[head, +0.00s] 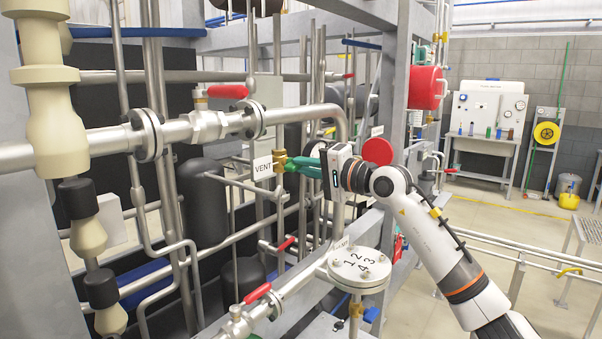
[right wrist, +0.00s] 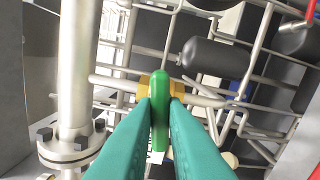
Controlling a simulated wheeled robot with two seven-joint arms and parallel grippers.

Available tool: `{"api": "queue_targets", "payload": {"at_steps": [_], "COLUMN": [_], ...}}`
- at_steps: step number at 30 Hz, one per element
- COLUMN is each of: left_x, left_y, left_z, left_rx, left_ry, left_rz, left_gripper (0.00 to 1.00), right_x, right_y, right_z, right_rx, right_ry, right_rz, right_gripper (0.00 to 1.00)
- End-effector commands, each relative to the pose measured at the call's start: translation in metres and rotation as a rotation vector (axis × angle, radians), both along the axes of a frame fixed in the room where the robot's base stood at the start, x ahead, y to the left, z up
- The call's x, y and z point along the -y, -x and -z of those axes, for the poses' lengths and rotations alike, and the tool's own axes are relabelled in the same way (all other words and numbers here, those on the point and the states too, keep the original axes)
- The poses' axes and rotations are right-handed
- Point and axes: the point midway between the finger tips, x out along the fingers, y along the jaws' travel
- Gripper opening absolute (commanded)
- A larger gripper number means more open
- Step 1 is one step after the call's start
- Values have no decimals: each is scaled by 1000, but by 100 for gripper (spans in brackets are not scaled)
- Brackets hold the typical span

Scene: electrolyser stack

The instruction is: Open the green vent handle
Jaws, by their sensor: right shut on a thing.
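The green vent handle (right wrist: 160,118) is between the teal fingers of my right gripper (right wrist: 160,112) in the right wrist view. A brass valve body (right wrist: 146,90) sits behind it. In the head view the brass valve (head: 280,161) is beside the white VENT label (head: 262,168), and my right gripper (head: 297,165) reaches it from the right. The fingers are closed on the handle and cover most of it in the head view. My left gripper is not in view.
Steel pipes with flanges (head: 145,134) run close to my right gripper. Red-handled valves (head: 257,293) are below and above. A numbered round flange cover (head: 358,268) stands beneath my right wrist. Open floor lies to the right.

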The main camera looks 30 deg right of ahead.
Motion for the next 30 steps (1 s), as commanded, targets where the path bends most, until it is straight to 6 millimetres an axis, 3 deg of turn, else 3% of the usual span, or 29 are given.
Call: {"api": "queue_targets", "payload": {"at_steps": [6, 19, 30], "left_x": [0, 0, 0], "left_y": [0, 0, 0], "left_z": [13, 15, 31], "left_rx": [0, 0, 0], "left_ry": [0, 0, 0], "left_rz": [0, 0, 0], "left_gripper": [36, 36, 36], "right_x": [0, 0, 0], "right_y": [0, 0, 0], "right_z": [2, 2, 2], "right_rx": [59, 77, 216], "right_ry": [147, 194, 528], "right_rz": [1, 0, 0], "right_gripper": [0, 0, 0]}}
